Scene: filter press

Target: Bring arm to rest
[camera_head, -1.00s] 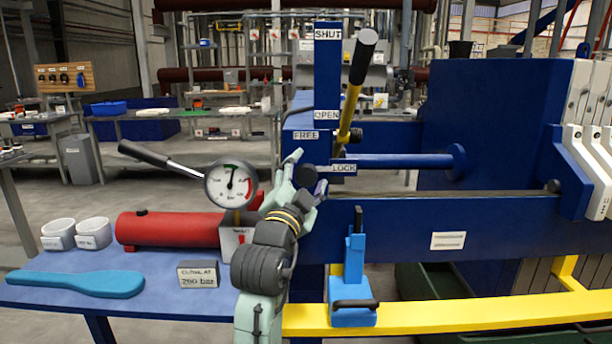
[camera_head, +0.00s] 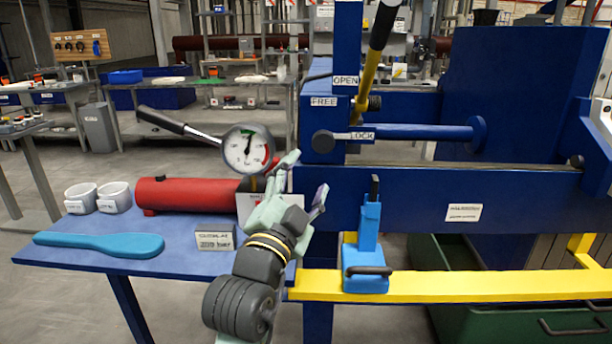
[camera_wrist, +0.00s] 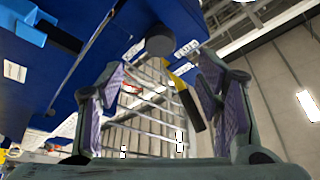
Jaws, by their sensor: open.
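My gripper (camera_head: 306,180) is open and empty in the head view, in front of the blue press frame and to the right of the pressure gauge (camera_head: 247,149). In the wrist view, my gripper (camera_wrist: 165,95) has its two purple-padded fingers spread apart. Between and beyond them are a dark round knob (camera_wrist: 160,42) and a yellow lever with a black grip (camera_wrist: 188,100), both apart from the fingers. In the head view the yellow lever (camera_head: 367,75) rises with a tilt beside the blue upright.
A blue bench (camera_head: 90,252) at left holds a red cylinder (camera_head: 185,194), white cups (camera_head: 112,197), a blue paddle (camera_head: 100,243) and a sign block (camera_head: 215,237). A blue clamp-like tool (camera_head: 366,255) stands on the yellow rail (camera_head: 450,286) at right. Open floor lies in front of the bench.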

